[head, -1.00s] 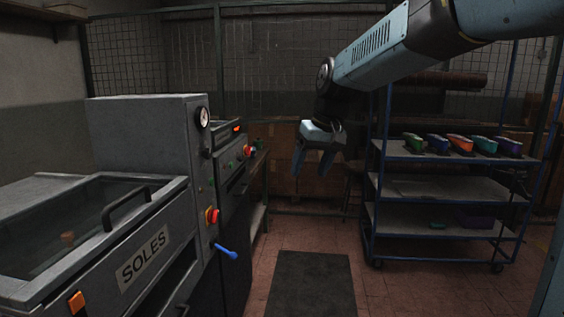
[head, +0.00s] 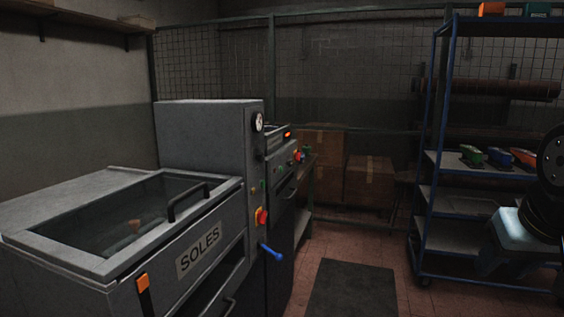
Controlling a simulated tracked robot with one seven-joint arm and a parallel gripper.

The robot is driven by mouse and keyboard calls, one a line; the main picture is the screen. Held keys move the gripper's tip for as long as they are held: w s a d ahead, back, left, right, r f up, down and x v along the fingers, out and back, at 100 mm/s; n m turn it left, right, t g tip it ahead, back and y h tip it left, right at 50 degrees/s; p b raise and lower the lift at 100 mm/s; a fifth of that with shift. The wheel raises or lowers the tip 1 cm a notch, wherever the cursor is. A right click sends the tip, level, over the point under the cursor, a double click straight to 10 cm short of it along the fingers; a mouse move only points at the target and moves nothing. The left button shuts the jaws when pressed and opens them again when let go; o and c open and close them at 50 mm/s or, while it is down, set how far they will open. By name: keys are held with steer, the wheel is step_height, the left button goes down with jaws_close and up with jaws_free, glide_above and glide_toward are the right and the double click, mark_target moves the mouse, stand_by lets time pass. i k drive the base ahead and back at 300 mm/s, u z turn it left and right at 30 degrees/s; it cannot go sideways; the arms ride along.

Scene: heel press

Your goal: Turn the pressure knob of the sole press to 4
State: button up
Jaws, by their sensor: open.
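The sole press (head: 208,135), a grey machine lettered SOLES, stands at the left and middle in the head view. Its narrow front panel carries a round white gauge (head: 258,122), small green buttons, a red control on a yellow plate (head: 262,216) and a blue-handled lever (head: 271,252). The panel is seen at a steep angle, so I cannot tell which control is the pressure knob or read any setting. My gripper (head: 514,264) is at the lower right edge, open, pointing down, far from the press and partly lost in shadow.
A second machine (head: 283,148) with a lit orange display and red knob stands just behind the press. A blue shelf rack (head: 436,205) with colourful shoe-shaped pieces stands at the right, behind my gripper. Cardboard boxes (head: 369,182) are at the back. A dark mat (head: 352,290) lies on clear floor.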

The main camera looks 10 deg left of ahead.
mark_target(260, 156)
steer(key=z, duration=0.05)
steer(key=k, duration=1)
steer(key=u, duration=0.5)
steer(key=i, duration=1.9)
steer(key=z, duration=0.45)
